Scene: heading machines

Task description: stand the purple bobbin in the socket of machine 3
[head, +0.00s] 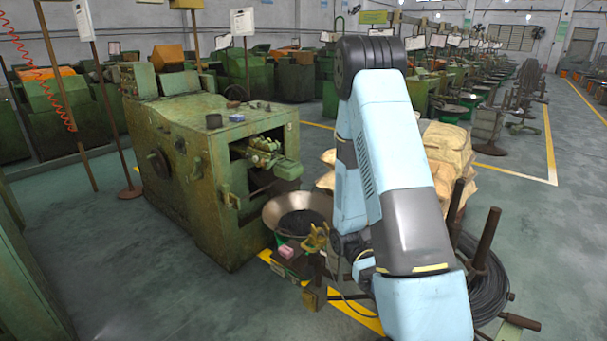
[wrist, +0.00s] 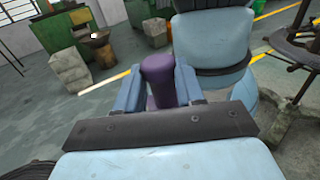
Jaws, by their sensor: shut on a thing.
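The purple bobbin (wrist: 158,68) is between the two blue fingers of my gripper (wrist: 158,86) in the wrist view. My gripper is shut on it, and its rounded top stands out above the fingers. The head view shows my arm, but my gripper and the bobbin are hidden there. A large green machine (head: 190,170) stands left of my arm in the head view.
A wide metal pan (head: 273,210) with dark contents stands at the machine's front, with a small pink block (head: 286,251) below it. Stacked tan sacks (head: 448,150) and a wire coil (head: 487,285) with upright posts are at the right. The floor at left front is clear.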

